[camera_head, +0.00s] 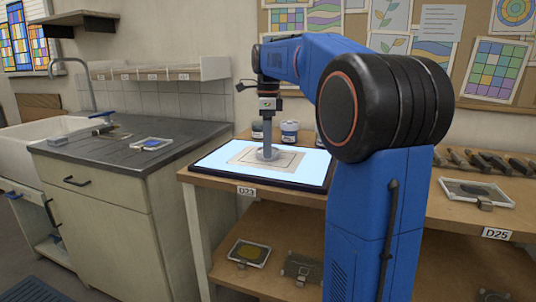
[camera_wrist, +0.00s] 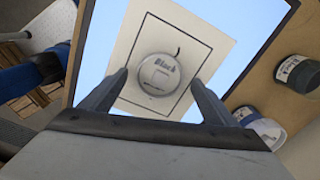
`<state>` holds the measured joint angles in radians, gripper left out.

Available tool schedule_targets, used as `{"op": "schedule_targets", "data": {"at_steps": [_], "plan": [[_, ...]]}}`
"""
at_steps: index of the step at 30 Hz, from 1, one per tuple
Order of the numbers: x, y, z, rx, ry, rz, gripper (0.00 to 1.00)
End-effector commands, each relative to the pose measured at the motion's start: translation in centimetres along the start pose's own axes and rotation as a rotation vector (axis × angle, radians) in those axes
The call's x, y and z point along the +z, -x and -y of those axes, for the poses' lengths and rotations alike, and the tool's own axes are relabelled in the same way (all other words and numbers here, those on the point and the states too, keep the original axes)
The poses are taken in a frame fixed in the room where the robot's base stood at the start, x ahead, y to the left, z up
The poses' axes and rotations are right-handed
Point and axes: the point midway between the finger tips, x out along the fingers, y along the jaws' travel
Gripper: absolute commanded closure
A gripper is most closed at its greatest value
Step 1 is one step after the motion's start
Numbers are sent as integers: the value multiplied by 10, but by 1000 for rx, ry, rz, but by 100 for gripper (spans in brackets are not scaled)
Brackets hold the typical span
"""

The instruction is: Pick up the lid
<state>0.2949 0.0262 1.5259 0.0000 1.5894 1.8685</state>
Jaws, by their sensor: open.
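My gripper (camera_wrist: 158,78) is open and empty, pointing down over the panel. In the wrist view its two fingers show on either side of the lid, apart from it.
Paint jars (camera_head: 289,132) stand behind the panel; two also show at the right of the wrist view (camera_wrist: 298,74). A glass tray (camera_head: 478,192) lies on the bench at right. A lower shelf (camera_head: 230,275) holds more trays. A sink counter (camera_head: 100,150) is at left.

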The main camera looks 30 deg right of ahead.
Motion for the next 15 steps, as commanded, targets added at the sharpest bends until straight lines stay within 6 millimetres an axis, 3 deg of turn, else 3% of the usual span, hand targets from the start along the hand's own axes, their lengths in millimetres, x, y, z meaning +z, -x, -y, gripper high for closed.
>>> {"op": "schedule_targets", "data": {"at_steps": [4, 12, 15], "plan": [[0, -13, 0, 0, 0, 0, 18], [0, -16, 0, 0, 0, 0, 18], [0, -16, 0, 0, 0, 0, 40]]}}
